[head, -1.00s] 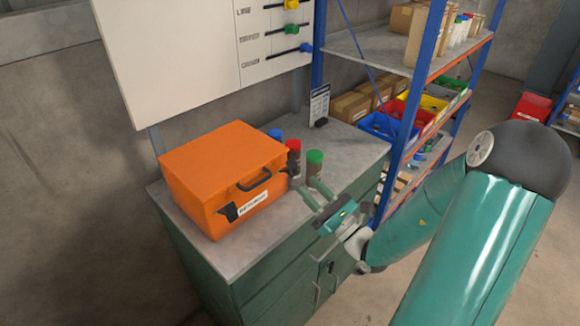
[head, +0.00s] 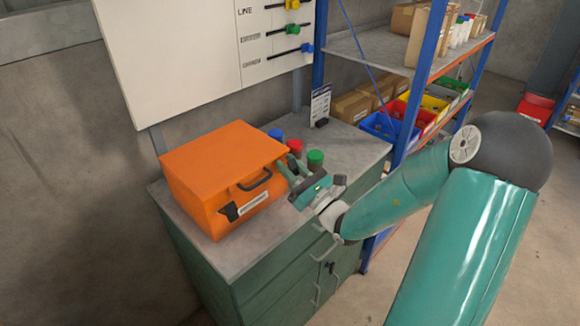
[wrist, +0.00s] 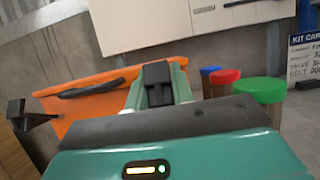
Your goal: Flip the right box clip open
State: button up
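The orange box (head: 222,170) stands on the grey cabinet top with its lid down. Its dark handle (head: 252,181) and its left clip (head: 229,212) are on the front. My gripper (head: 286,164) is at the right end of the box front, with its fingers pointing at the box. In the head view my gripper hides this clip. The left clip juts out at the left of the wrist view (wrist: 18,112).
Blue, red and green-lidded jars (head: 315,160) stand close behind my gripper, right of the box. A small sign (head: 320,103) stands at the back of the cabinet top (head: 240,252). A blue-posted shelf rack (head: 409,112) rises to the right.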

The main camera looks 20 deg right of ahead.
jog(key=shift+s+f+t+y, duration=0.2)
jog(key=shift+f+t+y, duration=0.1)
jog(key=shift+t, duration=0.5)
jog(key=o, duration=0.7)
jog(key=shift+s+d, duration=0.1)
jog(key=v, duration=1.3)
jog(key=shift+s+f, duration=0.2)
jog(key=shift+d, duration=0.1)
